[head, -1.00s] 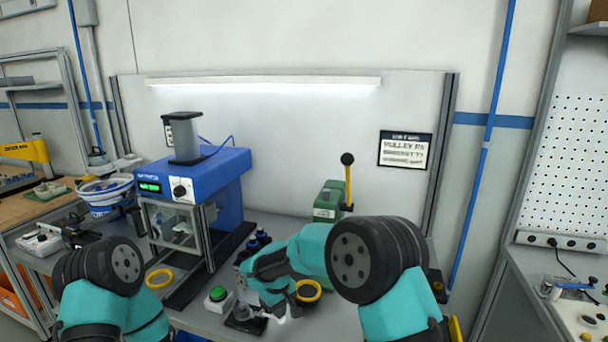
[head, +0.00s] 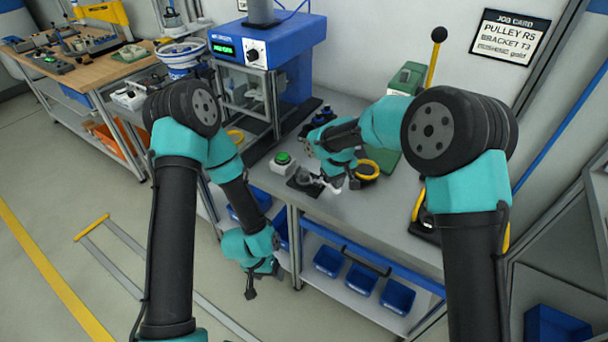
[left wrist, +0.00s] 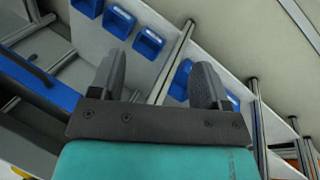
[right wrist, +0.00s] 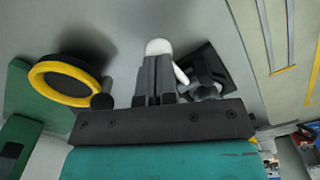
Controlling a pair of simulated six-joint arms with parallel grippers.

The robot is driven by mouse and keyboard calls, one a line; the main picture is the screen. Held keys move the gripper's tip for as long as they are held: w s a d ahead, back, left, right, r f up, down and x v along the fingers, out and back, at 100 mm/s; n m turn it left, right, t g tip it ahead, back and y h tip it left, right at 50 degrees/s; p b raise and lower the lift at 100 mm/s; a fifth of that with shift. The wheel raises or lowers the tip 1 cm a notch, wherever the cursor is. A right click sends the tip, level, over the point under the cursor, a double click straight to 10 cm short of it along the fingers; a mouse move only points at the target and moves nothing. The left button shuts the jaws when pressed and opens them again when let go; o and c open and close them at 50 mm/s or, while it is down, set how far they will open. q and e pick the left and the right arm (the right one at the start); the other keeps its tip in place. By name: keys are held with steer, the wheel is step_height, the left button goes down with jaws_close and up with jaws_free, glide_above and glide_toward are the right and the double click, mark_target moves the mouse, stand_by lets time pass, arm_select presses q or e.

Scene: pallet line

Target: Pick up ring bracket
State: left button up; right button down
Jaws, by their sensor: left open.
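A small white part (head: 332,184), possibly the ring bracket, shows at the tip of my right gripper (head: 338,176) above the bench; its shape is mostly hidden. In the right wrist view the fingers (right wrist: 156,80) are together, with white pieces (right wrist: 158,46) showing past and beside them. I cannot tell whether they grip it. A dark pad with a grey piece (right wrist: 205,72) lies beside the fingers. A black round part with a yellow ring (right wrist: 68,84) lies to their left. My left gripper (head: 250,284) hangs in front of the bench, open and empty (left wrist: 160,85).
A green button box (head: 284,161) and a blue press (head: 258,45) stand on the bench. A green block with a black-knobbed lever (head: 436,60) is behind my right arm. Blue bins (head: 362,292) sit on the lower shelf. Floor at the left is open.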

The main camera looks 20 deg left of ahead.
arm_select(q)
steer(key=w+r+m+g, duration=0.1)
steer(key=w+r+m, duration=0.45)
steer(key=w, duration=0.45)
steer(key=m+g, duration=0.1)
steer(key=m, duration=1.5)
glide_toward(297, 169)
steer(key=a+r, duration=0.1)
steer(key=shift+w+a, duration=0.2)
steer(key=shift+w, duration=0.25)
steer(key=shift+x, duration=3.35)
steer(key=shift+d+f, duration=0.1)
steer(key=shift+d, duration=0.05)
steer(key=x, duration=0.5)
steer(key=shift+w+d, duration=0.1)
steer(key=shift+d, duration=0.05)
